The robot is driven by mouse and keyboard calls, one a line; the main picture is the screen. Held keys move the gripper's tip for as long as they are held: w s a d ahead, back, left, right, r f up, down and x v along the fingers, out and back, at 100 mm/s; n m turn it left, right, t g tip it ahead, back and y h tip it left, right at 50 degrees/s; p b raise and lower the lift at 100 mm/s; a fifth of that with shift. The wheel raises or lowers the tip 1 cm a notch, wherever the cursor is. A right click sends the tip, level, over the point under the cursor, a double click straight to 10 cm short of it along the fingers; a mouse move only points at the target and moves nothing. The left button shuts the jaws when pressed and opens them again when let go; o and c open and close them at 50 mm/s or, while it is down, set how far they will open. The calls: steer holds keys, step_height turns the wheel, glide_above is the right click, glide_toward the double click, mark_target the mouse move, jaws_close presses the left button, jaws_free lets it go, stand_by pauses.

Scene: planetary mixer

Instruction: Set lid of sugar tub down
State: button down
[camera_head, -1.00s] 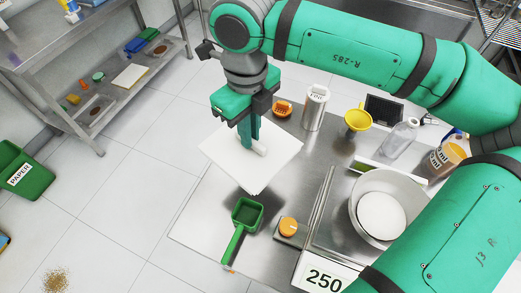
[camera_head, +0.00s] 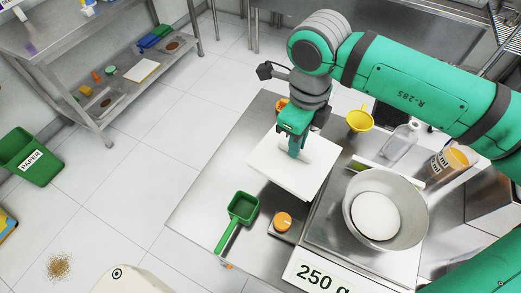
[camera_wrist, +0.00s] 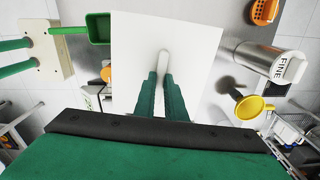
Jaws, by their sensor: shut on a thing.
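My gripper (camera_head: 297,150) is shut on the upright handle of a white square lid (camera_head: 275,166). In the wrist view the lid (camera_wrist: 135,60) lies flat across the fingers' front, with its pale handle (camera_wrist: 163,65) between the fingertips (camera_wrist: 161,82). In the head view the lid covers part of the steel table, just left of the mixing bowl. Whether it touches anything beneath is hidden. I cannot make out the sugar tub itself.
A steel bowl (camera_head: 418,222) with white contents stands right of the lid, by the 250 g display (camera_head: 322,276). The table's left part (camera_head: 215,180) is bare.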

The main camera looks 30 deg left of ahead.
mark_target(270, 132)
steer(key=shift+a+f+n, duration=0.5)
steer(key=shift+n, duration=0.3)
steer(key=w+a+f, duration=0.1)
steer(key=a, duration=0.1)
steer(key=w+a+f, duration=0.1)
steer(key=a, duration=0.2)
steer(key=w+a+f, duration=0.1)
steer(key=a, duration=0.1)
steer(key=shift+a+f, duration=0.2)
steer(key=shift+f, duration=0.1)
steer(key=a+f, duration=0.1)
steer(key=f, duration=0.1)
steer(key=w+a+f, duration=0.1)
steer(key=a+f, duration=0.1)
steer(key=w+a+f, duration=0.1)
steer(key=a, duration=0.1)
steer(key=shift+f, duration=0.4)
steer(key=shift+w+a+f, duration=0.1)
steer(key=shift+a+f, duration=0.05)
steer(key=shift+f, duration=1.65)
steer(key=shift+f, duration=0.15)
steer(key=c, duration=1.8)
jaws_free()
